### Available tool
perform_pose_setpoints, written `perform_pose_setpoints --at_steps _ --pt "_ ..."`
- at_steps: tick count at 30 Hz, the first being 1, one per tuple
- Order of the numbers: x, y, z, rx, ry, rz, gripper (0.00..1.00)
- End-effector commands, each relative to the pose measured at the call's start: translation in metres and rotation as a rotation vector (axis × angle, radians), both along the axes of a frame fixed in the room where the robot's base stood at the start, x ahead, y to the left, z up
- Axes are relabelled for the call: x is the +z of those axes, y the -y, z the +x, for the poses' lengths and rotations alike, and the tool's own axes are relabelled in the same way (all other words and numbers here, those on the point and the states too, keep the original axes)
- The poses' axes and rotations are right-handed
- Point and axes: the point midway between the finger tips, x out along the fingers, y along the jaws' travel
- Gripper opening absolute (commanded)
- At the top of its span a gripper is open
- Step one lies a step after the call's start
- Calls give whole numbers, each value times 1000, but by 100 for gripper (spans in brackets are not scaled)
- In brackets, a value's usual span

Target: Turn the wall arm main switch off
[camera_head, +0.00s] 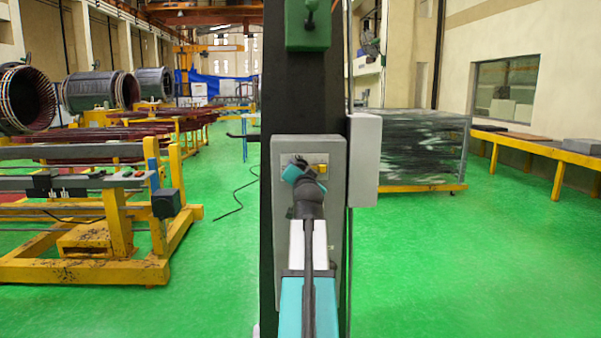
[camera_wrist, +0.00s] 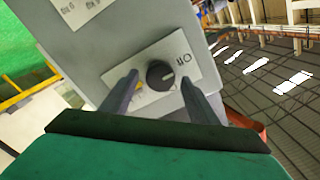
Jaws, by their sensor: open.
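A round dark switch knob (camera_wrist: 162,75) sits on a pale label plate (camera_wrist: 203,72) on a grey box in the wrist view. My gripper (camera_wrist: 159,78) is open, with one finger on each side of the knob. I cannot tell whether the fingers touch it. In the head view the grey switch box (camera_head: 335,210) is mounted on a dark column (camera_head: 290,90). My arm covers most of the box's middle there, and the knob and fingertips are hidden.
A second grey box (camera_head: 364,160) juts out at the column's right side. A green box (camera_head: 307,25) is higher up on the column. A yellow frame (camera_head: 90,270) stands on the left. The green floor (camera_head: 440,270) is clear at right.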

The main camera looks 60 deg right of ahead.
Motion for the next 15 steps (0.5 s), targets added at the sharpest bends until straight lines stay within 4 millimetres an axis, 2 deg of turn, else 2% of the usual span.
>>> perform_pose_setpoints --at_steps 15 --pt "-1 -44 -32 0 1 -2 55"
